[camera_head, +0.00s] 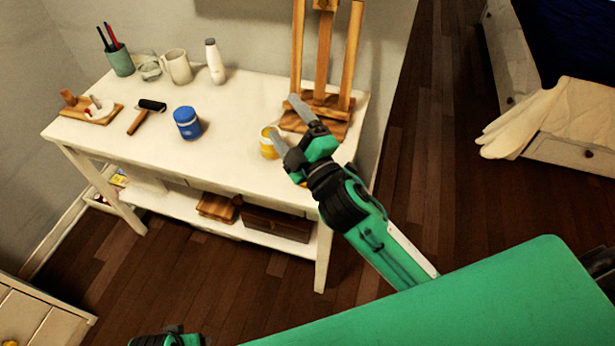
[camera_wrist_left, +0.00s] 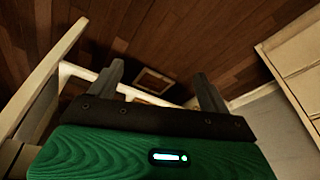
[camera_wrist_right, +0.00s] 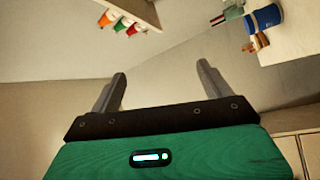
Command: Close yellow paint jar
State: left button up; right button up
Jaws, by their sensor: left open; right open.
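The yellow paint jar (camera_head: 267,150) stands on the white table near its front right, below the wooden easel. My right gripper (camera_head: 287,122) is open in the head view, its fingers above and beside the jar and partly in front of it. Whether they touch the jar, and whether it has a lid on, I cannot tell. The right gripper also shows open and empty in the right wrist view (camera_wrist_right: 160,82); the yellow jar is not visible there. My left gripper (camera_wrist_left: 158,80) is open and empty in the left wrist view, facing the wooden floor.
A blue jar (camera_head: 187,123) stands mid-table. Behind are a mug (camera_head: 177,67), a white bottle (camera_head: 214,62) and a brush cup (camera_head: 120,62). A roller (camera_head: 147,115) lies left. The easel (camera_head: 322,60) stands back right. The front middle of the white table (camera_head: 228,155) is clear.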

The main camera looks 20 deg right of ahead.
jog(key=s+a+r+n+g+y, duration=0.2)
jog(key=a+r+n+g+y, duration=0.3)
jog(key=n+y, duration=0.4)
jog(key=s+a+r+n+g+y, duration=0.1)
jog(key=a+r+n+g+y, duration=0.2)
jog(key=a+n+y, duration=0.6)
jog(key=s+a+f+n+g+h, duration=0.35)
jog(key=f+n+g+h, duration=0.25)
jog(key=n+g, duration=0.95)
jog(key=w+d+f+n+t+h, duration=0.2)
jog(key=w+d+f+n+h, duration=0.2)
jog(key=d+f+n+h, duration=0.55)
pick_arm(q)
jog(key=s+f, duration=0.2)
jog(key=f, duration=0.8)
jog(key=s+f+g, duration=0.1)
jog(key=s+f, duration=0.1)
jog(key=f, duration=0.9)
jog(key=shift+s+f, duration=0.3)
jog(key=shift+s, duration=0.1)
pick_arm(e)
jog(key=w+d+h, duration=0.3)
jog(key=d+h, duration=0.1)
jog(key=d, duration=0.2)
jog(key=w+d+r+t+h, duration=0.1)
jog(key=w+d+h, duration=0.2)
jog(key=d, duration=0.4)
jog(key=shift+w+h, duration=0.3)
jog(key=shift+h, duration=0.35)
